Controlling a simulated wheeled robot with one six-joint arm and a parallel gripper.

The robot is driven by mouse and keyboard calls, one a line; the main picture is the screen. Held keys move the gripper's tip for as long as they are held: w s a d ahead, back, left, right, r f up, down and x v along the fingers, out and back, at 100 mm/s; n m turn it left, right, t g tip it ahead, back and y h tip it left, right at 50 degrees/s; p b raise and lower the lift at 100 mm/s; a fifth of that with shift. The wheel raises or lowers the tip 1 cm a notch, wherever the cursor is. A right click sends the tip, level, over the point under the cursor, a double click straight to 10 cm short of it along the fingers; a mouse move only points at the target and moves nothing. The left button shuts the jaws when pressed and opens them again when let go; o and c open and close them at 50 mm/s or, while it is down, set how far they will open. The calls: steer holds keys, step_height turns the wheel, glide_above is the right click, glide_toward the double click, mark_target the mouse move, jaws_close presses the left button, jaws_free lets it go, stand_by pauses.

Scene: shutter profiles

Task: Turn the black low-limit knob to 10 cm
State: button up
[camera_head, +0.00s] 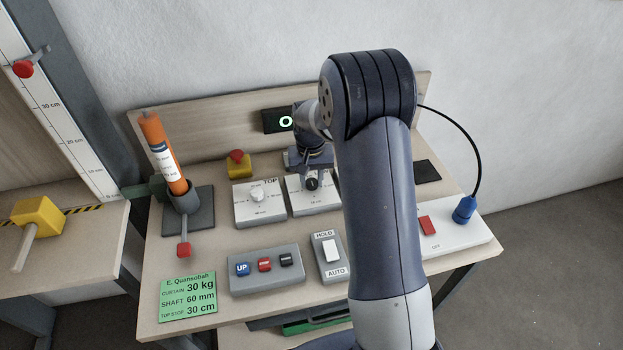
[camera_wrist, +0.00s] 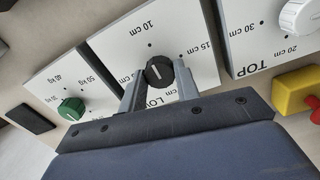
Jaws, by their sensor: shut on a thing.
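The black low-limit knob (camera_wrist: 160,72) sits on a white-faced panel (camera_wrist: 112,45) marked LOW, with 10 cm and 15 cm labels readable in the wrist view. Its white pointer line faces roughly toward the dot by 10 cm; exact alignment is hard to tell. My gripper (camera_wrist: 161,82) is shut on the knob, one finger on each side. In the head view the knob (camera_head: 312,184) shows below my gripper (camera_head: 311,176), and my arm hides the panel's right side.
The TOP panel with a white knob (camera_head: 258,194) stands beside it, with a red and yellow stop button (camera_head: 238,162) behind. A green knob (camera_wrist: 71,108) is on the other side. A button box (camera_head: 267,270) and HOLD/AUTO switch (camera_head: 330,252) lie in front.

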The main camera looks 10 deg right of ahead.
mark_target(311, 182)
steer(key=o, duration=1)
steer(key=shift+c, duration=0.2)
steer(key=shift+r, duration=0.1)
step_height(311, 182, up, 11)
steer(key=b, duration=0.1)
steer(key=shift+a+f, duration=0.15)
steer(key=shift+f, duration=0.05)
